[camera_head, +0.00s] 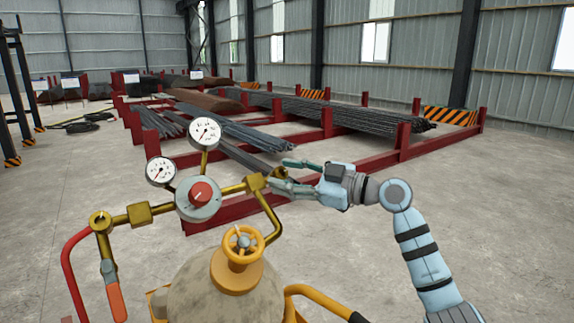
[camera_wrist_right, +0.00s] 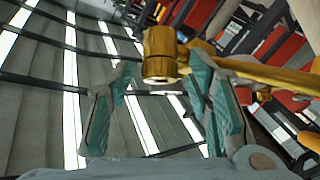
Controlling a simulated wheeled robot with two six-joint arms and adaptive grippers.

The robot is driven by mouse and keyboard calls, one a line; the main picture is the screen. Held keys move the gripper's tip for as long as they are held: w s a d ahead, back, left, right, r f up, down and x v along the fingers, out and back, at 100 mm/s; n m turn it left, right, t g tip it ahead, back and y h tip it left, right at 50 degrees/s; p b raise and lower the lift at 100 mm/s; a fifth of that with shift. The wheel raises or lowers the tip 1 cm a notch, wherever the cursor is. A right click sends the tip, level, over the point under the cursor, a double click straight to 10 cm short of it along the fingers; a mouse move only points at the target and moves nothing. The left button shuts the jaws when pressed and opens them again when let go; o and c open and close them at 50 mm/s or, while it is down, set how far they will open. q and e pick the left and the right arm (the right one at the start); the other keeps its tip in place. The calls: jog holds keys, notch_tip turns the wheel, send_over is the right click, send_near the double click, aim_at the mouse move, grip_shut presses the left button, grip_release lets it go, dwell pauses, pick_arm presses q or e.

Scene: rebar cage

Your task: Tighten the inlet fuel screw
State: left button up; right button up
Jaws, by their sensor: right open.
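A gauge-and-valve assembly sits on a tank (camera_head: 225,290) with a yellow handwheel (camera_head: 243,245). A brass fitting (camera_head: 256,183), which may be the inlet fuel screw, is at the right end of its pipework. My right gripper (camera_head: 279,174) reaches in from the right, its fingertips close to this fitting. It is open, with the brass fitting (camera_wrist_right: 160,54) showing between the spread fingers in the right wrist view. I cannot tell whether a finger touches it. A second brass fitting (camera_head: 139,213) is on the left pipe. My left gripper is not in view.
Two dial gauges (camera_head: 205,132) and a red knob (camera_head: 201,192) stand close left of the fitting. A red hose (camera_head: 72,265) hangs at left. Red racks with rebar (camera_head: 340,113) stand behind. The concrete floor at right is clear.

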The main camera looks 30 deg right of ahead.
jog(key=shift+w, duration=0.15)
grip_shut()
jog(key=shift+a+f+m, duration=0.1)
jog(key=shift+f+m, duration=0.05)
jog(key=shift+m, duration=0.25)
jog(key=shift+m+t+h, duration=0.7)
jog(key=m+h+p, duration=0.1)
jog(key=m+t+p, duration=0.1)
jog(key=m+p, duration=0.1)
jog(key=shift+s+a+r+h, duration=0.2)
jog(key=shift+r+h, duration=0.1)
jog(key=shift+h, duration=0.1)
jog(key=shift+f+m+t+h+p, duration=0.1)
jog(key=shift+m+t+h+p, duration=0.2)
jog(key=shift+m+t+p, duration=0.15)
jog(key=shift+f, duration=0.1)
jog(key=shift+b, duration=0.3)
